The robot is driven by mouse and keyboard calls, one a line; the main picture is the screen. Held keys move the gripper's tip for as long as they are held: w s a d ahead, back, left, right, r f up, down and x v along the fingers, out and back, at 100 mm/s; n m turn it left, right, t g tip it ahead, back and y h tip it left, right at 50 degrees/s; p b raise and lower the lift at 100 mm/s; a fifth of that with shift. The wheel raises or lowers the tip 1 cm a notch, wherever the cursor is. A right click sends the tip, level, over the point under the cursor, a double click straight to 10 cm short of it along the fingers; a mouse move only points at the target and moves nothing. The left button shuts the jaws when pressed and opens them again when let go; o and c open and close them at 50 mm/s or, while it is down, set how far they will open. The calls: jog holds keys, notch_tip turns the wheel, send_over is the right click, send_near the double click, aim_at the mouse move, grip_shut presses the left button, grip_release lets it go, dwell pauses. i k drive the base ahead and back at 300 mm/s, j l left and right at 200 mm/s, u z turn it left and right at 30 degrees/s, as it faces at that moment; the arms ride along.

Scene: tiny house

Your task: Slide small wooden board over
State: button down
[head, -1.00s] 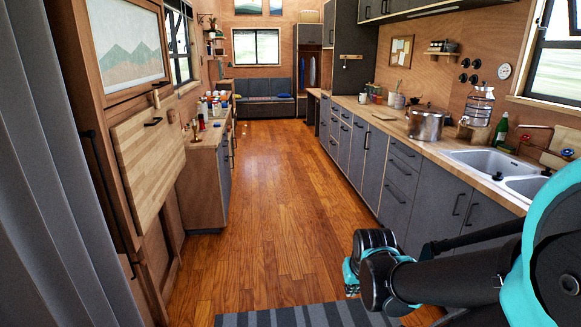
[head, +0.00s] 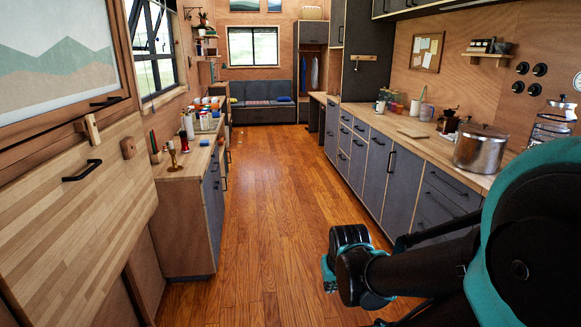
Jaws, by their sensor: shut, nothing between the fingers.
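Two small wooden pieces sit at the top edge of a folded-up striped wooden panel on the left wall: a left piece (head: 88,130) and a right piece (head: 128,147). Both stand roughly upright. The larger panel (head: 60,225) has a black handle (head: 82,171). A small flat wooden board (head: 414,133) also lies on the right counter. I cannot tell which of these the task names. My dark and teal arm crosses the lower right, away from all of them. I cannot make out any gripper fingers.
A left counter (head: 180,172) holds bottles and a candlestick (head: 172,155). The right counter (head: 385,128) holds a large steel pot (head: 480,148) and jars. Clear wooden floor (head: 262,220) runs between them to a sofa (head: 262,100).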

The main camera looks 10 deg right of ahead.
aim_at(413, 133)
jog(key=i+z, duration=0.2)
jog(key=i, duration=0.75)
jog(key=i+j+z, duration=0.2)
jog(key=i, duration=0.75)
jog(key=l, duration=0.1)
